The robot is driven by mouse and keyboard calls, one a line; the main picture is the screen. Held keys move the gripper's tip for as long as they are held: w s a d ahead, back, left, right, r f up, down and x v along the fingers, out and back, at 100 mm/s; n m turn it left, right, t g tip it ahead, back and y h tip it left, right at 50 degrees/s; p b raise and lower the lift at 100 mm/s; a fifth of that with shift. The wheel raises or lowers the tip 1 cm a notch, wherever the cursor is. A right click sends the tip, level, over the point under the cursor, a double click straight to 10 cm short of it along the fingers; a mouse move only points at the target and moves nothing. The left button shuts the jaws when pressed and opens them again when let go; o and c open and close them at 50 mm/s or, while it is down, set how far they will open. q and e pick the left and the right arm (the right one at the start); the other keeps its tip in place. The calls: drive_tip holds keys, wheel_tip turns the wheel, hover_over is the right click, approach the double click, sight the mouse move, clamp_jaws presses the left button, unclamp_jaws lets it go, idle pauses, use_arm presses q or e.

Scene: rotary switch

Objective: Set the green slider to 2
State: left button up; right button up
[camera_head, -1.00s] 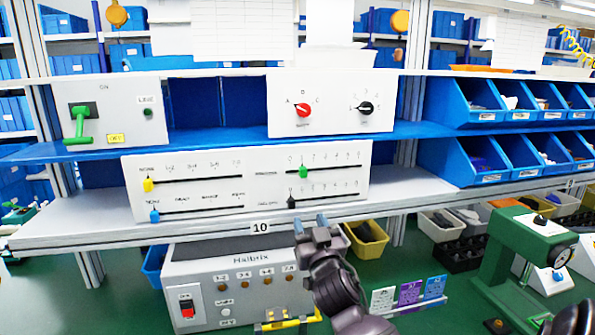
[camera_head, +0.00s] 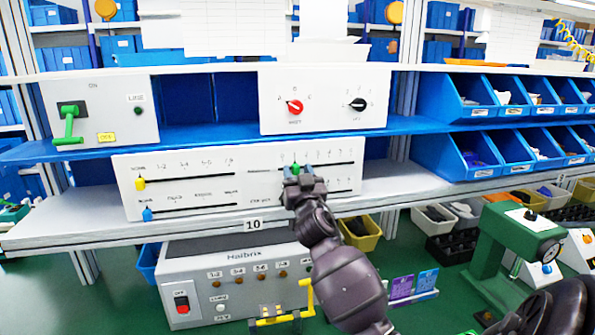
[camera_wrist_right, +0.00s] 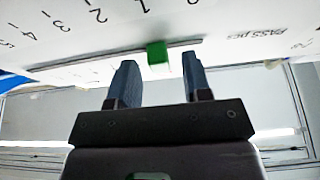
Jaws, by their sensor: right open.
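The green slider (camera_head: 295,168) is a small knob on the upper right track of the white slider panel (camera_head: 125,185). In the right wrist view the green slider (camera_wrist_right: 157,52) sits about level with the 1 mark, and the 2 is one mark to its left. My right gripper (camera_head: 302,172) is open in front of the panel. In the wrist view its two fingertips (camera_wrist_right: 159,68) lie to either side of the knob, with gaps on both sides. I cannot tell whether they reach past its front. My left gripper is not in view.
A yellow slider (camera_head: 140,183) and a blue slider (camera_head: 147,214) are on the panel's left tracks. My right gripper covers part of the lower right track. A red and black dial box (camera_head: 325,120) stands above, and a green-lever box (camera_head: 120,125) is at upper left.

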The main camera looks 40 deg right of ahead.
drive_tip(key=shift+w+d+r, duration=0.1)
drive_tip(key=shift+w, duration=0.1)
clamp_jaws()
idle(0.3)
